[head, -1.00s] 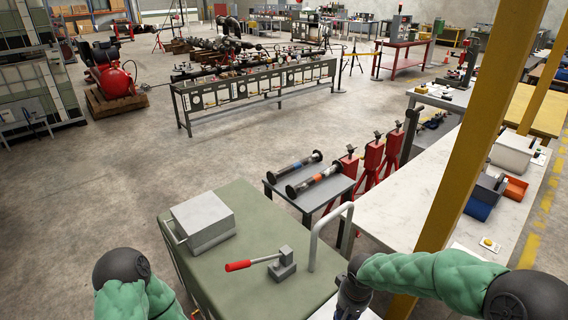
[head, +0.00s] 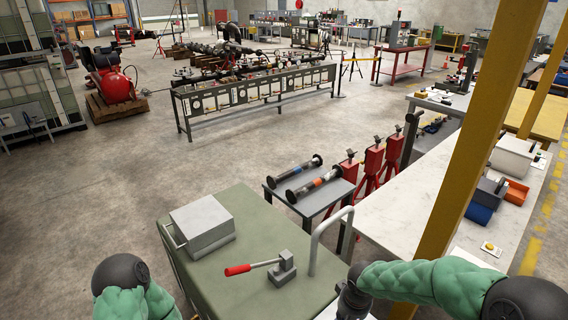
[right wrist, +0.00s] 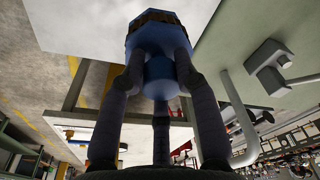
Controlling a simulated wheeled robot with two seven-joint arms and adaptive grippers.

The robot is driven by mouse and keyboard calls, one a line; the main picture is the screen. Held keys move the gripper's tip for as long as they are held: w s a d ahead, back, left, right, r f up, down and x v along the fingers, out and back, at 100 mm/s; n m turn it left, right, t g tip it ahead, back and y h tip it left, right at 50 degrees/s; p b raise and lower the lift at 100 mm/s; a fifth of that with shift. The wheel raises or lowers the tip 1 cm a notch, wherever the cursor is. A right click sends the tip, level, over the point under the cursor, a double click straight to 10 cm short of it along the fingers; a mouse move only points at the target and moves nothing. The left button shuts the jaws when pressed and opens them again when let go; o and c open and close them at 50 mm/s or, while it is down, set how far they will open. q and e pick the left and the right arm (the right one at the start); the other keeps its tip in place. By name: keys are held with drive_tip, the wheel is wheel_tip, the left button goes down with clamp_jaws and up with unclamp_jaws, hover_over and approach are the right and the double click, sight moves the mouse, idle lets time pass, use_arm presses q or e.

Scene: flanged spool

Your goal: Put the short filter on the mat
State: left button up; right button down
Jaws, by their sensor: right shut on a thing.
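In the right wrist view, the fingers of my right gripper (right wrist: 160,85) are shut on a blue thing (right wrist: 160,35) with a brown, ribbed upper part. It looks like the filter, but its full length cannot be told. I cannot make out a mat in either view.
The green cabinet top (head: 215,278) carries a grey box (head: 201,222) and a red-handled lever tool (head: 262,267). A bent rail (head: 314,245) rises at its right edge. A yellow post (head: 463,160) stands before the white bench (head: 405,215). Two flanged spools lie on a low table (head: 283,205).

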wheel_tip(320, 180, up, 3)
drive_tip(key=shift+f+p, duration=0.1)
drive_tip(key=shift+p, duration=0.45)
wheel_tip(320, 180, down, 7)
drive_tip(key=b, duration=0.4)
wheel_tip(320, 180, up, 7)
drive_tip(key=p, duration=0.4)
wheel_tip(320, 180, down, 7)
drive_tip(key=b, duration=0.4)
drive_tip(key=shift+r+p, duration=2.1)
drive_tip(key=shift+r, duration=1.6)
drive_tip(key=shift+f+b, duration=2.05)
drive_tip(key=shift+f, duration=1.65)
